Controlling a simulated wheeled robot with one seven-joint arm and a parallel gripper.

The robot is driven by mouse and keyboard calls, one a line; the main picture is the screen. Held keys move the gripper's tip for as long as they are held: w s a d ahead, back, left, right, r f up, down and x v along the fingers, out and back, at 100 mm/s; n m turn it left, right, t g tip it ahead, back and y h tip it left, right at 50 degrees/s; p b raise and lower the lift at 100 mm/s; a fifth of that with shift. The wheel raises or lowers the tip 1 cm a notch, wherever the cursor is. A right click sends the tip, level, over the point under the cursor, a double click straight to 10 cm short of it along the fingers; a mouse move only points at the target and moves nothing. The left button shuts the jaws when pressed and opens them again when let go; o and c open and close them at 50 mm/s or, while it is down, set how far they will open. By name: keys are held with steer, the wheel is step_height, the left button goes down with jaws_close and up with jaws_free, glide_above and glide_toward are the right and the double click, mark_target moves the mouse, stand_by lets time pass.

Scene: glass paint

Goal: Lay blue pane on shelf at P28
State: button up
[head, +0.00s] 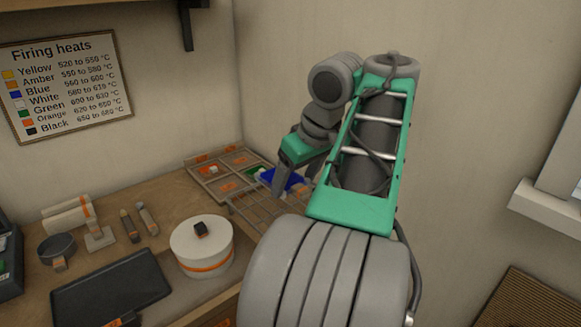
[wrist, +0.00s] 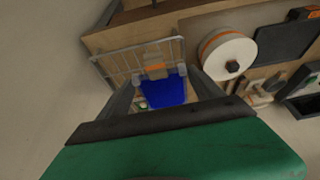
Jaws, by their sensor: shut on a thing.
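The blue pane (head: 290,178) is at my gripper (head: 281,188), over the back corner of the bench. In the wrist view the blue pane (wrist: 160,92) lies between the two fingers of my gripper (wrist: 157,82), which are shut on it. A wire rack shelf (head: 250,208) is just in front of and below the gripper. The wire shelf (wrist: 118,62) also shows beyond the pane in the wrist view. My arm hides the shelf's right part in the head view. I cannot read a P28 mark.
A divided tray (head: 196,175) with orange labels lies at the back corner. A white round pot (head: 202,250) with a black knob stands left of the shelf. A dark tray (head: 110,290), small tools and a cup (head: 57,249) are further left. Walls close the corner behind.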

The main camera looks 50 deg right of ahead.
steer(key=r+p, duration=0.1)
steer(key=s+a+r+p, duration=0.1)
steer(key=s+r+p, duration=0.1)
steer(key=r+p, duration=0.1)
steer(key=shift+s+a+r, duration=0.1)
steer(key=shift+s+a, duration=0.05)
steer(key=shift+a, duration=0.2)
stand_by(0.4)
